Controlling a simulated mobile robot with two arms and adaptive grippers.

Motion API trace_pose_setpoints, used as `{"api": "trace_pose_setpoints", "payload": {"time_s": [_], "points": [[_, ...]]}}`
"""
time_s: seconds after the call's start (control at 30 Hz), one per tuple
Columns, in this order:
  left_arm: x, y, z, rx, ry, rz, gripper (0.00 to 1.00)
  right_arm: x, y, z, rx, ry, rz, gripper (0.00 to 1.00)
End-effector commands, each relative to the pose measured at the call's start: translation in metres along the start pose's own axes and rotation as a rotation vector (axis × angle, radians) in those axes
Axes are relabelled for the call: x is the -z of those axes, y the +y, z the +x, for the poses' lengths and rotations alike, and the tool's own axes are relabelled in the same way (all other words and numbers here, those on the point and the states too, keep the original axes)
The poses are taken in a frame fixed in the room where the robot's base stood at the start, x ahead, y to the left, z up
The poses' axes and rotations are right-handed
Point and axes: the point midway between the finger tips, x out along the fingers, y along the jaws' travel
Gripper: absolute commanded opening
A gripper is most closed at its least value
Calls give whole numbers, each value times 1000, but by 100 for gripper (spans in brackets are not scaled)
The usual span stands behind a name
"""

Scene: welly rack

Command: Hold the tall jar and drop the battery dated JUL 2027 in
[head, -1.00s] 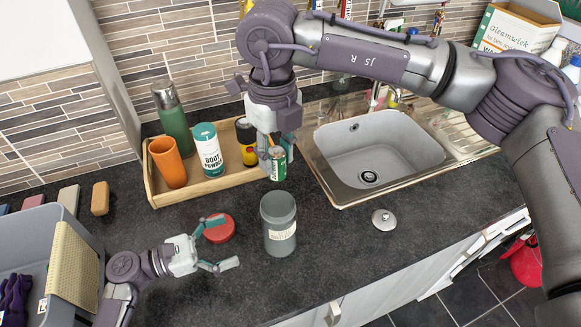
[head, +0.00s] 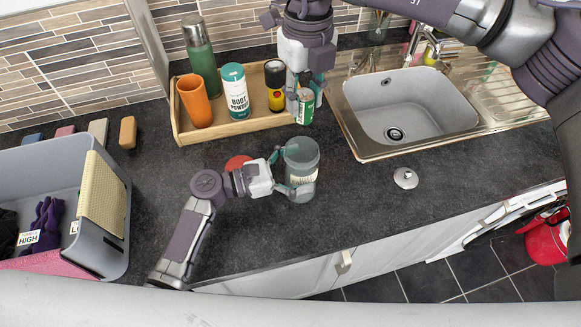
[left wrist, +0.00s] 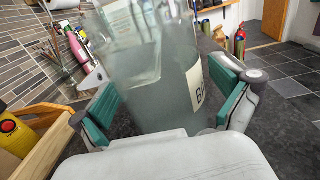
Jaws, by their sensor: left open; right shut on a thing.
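The tall jar (head: 301,162) is a grey see-through vessel with a pale label, standing upright on the dark worktop. My left gripper (head: 284,171) is open, with its fingers on either side of the jar. In the left wrist view the jar (left wrist: 150,85) fills the space between the two teal finger pads, and its label is only partly seen. My right gripper (head: 306,84) is shut on a green battery (head: 306,106) above the worktop, behind the jar. The date on the battery is too small to read.
A wooden tray (head: 196,136) behind holds an orange cup, a green flask, a boot powder bottle and a black-yellow-red can. A red lid (head: 237,162) lies behind my left gripper. The sink (head: 410,104) is at right, a metal plug (head: 405,178) before it. A grey crate (head: 118,235) is at left.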

Motion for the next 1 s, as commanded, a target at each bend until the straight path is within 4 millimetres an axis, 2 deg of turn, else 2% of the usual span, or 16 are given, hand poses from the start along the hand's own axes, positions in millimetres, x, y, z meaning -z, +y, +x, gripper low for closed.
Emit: {"api": "trace_pose_setpoints", "payload": {"time_s": [0.23,0.57,0.6,0.77,1.0], "points": [[0,0,0,0,0,0,98,0,0,0,0,0,0,0],[0,0,0,0,0,1,43,0,0,0,0,0,0,0],[0,0,0,0,0,0,73,0,0,0,0,0,0,0],[0,0,0,0,0,0,47,0,0,0,0,-1,0,0],[0,0,0,0,0,0,44,0,0,0,0,0,0,0]]}}
